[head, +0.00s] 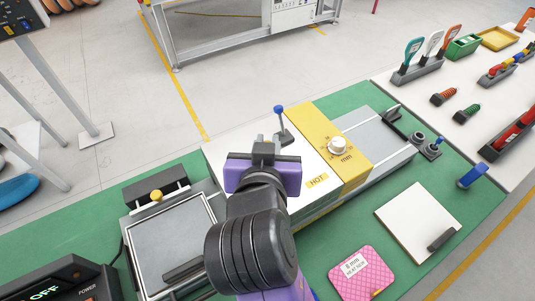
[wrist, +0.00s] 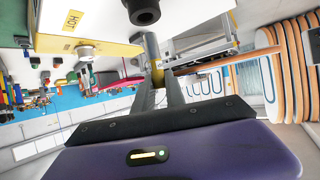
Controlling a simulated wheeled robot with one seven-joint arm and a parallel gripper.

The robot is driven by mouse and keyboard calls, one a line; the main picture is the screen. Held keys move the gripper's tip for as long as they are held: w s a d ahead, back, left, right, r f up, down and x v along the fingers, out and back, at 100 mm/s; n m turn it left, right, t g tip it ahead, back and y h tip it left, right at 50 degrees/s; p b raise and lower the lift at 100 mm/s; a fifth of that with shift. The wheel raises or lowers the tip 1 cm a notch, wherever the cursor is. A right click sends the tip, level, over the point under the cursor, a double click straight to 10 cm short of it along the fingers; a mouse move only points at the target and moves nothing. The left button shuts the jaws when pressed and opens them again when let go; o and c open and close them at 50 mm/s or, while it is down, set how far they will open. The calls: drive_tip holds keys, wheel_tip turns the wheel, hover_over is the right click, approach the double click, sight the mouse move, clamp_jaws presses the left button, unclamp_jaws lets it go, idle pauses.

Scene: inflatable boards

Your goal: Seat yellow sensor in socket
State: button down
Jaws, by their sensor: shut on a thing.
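My gripper (wrist: 157,86) is shut on the yellow sensor (wrist: 157,76). The sensor's yellow part sits between the two grey fingers in the wrist view, and a grey stem (wrist: 151,46) sticks out beyond the tips. A black round part with a hole (wrist: 145,14), perhaps the socket, shows at the top of that view, apart from the stem. In the head view my gripper (head: 261,143) is over the white machine (head: 314,166) marked HOT, and the sensor cannot be made out there.
A blue-tipped lever (head: 281,120) stands close beyond my gripper on the machine. A yellow panel with a dial (head: 339,145) is to its right. A framed plate (head: 175,240) lies left, a pink pad (head: 361,273) at the front.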

drive_tip(key=shift+f, duration=2.45)
drive_tip(key=shift+f, duration=0.2)
drive_tip(key=c, duration=1.4)
unclamp_jaws()
drive_tip(key=shift+r, duration=0.1)
drive_tip(key=shift+r, duration=0.2)
drive_tip(key=b+v, duration=0.1)
drive_tip(key=v, duration=1.1)
drive_tip(key=shift+f, duration=0.15)
